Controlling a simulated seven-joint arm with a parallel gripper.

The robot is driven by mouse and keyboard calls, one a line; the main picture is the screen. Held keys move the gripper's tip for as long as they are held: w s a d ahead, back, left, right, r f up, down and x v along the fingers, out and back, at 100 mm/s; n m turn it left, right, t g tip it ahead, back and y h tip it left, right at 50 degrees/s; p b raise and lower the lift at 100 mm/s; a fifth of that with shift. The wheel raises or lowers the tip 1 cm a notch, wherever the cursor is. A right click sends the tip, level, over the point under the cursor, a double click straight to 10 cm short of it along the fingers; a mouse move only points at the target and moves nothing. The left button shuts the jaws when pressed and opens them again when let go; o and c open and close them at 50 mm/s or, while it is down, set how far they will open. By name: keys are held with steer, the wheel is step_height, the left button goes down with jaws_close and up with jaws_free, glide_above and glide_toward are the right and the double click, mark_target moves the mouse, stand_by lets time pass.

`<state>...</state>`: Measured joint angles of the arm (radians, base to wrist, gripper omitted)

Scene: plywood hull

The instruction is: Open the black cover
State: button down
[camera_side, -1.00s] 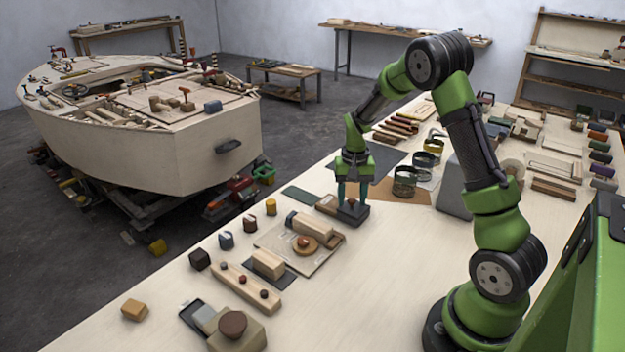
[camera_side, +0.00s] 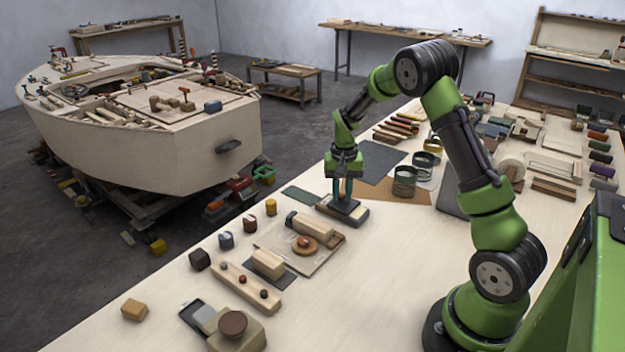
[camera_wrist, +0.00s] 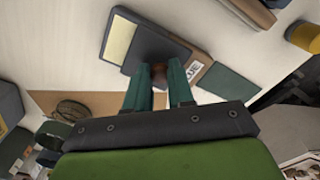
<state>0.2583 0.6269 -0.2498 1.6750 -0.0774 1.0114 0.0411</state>
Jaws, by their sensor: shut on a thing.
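The black cover (camera_side: 343,206) is a dark flat plate with a small reddish-brown knob, lying on a low box (camera_side: 356,219) on the workbench. My gripper (camera_side: 343,196) points down over it and is shut on the knob. In the wrist view the knob (camera_wrist: 159,70) shows between my gripper's two green fingers (camera_wrist: 160,88). The cover (camera_wrist: 153,46) lies to one side there, with a pale yellow strip (camera_wrist: 118,40) exposed at its left, inside a dark edge. A partly hidden white label with letters (camera_wrist: 193,70) shows at its right.
A green mat (camera_side: 303,195) lies left of the box. Dark round tins (camera_side: 405,180) stand to the right. The bench (camera_side: 385,260) is clear at the front right.

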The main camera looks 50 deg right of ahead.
steer(key=w, duration=0.3)
steer(key=shift+w, duration=0.2)
steer(key=c, duration=1)
jaws_free()
step_height(320, 180, up, 17)
